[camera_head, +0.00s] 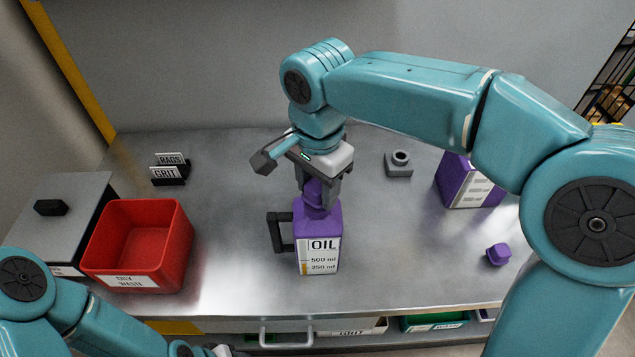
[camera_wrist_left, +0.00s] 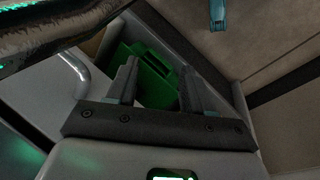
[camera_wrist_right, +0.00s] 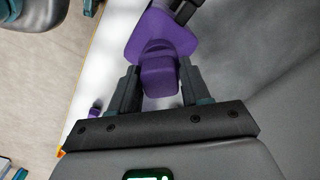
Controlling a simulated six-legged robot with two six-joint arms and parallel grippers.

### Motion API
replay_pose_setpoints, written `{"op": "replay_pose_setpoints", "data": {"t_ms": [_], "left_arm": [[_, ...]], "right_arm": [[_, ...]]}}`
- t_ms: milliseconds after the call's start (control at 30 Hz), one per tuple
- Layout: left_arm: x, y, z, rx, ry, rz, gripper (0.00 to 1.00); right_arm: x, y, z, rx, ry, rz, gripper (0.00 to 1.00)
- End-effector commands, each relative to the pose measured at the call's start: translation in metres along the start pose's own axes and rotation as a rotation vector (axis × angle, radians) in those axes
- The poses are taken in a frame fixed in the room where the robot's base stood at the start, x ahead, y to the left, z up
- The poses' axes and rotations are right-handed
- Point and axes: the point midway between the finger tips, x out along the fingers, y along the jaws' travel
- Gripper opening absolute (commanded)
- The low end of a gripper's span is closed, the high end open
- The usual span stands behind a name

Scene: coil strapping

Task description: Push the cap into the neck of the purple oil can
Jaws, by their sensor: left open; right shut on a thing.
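The purple oil can (camera_head: 318,232) stands upright on the metal bench, its OIL label facing me and its dark handle on the left. My right gripper (camera_head: 318,190) points down over the can's top and is shut on the purple cap (camera_head: 313,190). The cap also shows between the fingers in the right wrist view (camera_wrist_right: 159,80), with the can (camera_wrist_right: 150,38) beyond it. The cap is at the neck; I cannot tell how deep it sits. My left gripper (camera_wrist_left: 157,90) is open and empty in the left wrist view, away from the can.
Another purple piece (camera_head: 498,254) lies on the bench at right. A purple container (camera_head: 466,184) and a grey block with a round hole (camera_head: 399,163) stand behind. A red bin (camera_head: 138,245), a grey box (camera_head: 62,215) and small signs (camera_head: 168,170) are at left. Drawers line the front.

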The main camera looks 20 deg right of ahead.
Motion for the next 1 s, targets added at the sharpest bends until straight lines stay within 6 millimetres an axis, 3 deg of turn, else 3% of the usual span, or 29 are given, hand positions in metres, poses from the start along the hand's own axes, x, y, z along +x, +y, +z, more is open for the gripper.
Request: {"op": "replay_pose_setpoints", "data": {"t_ms": [600,633,700,1000], "left_arm": [[0.012,-0.004,0.000,0.000,0.000,0.000,0.51],[0.011,-0.004,0.000,0.000,0.000,0.000,0.51],[0.011,-0.004,0.000,0.000,0.000,0.000,0.51],[0.011,-0.004,0.000,0.000,0.000,0.000,0.51]], "right_arm": [[0.017,0.000,0.000,0.000,0.000,0.001,0.16],[0.016,0.000,0.000,0.000,0.000,0.001,0.53],[0.016,0.000,0.000,0.000,0.000,0.002,0.76],[0.017,0.001,0.000,0.000,-0.001,0.006,0.76]]}}
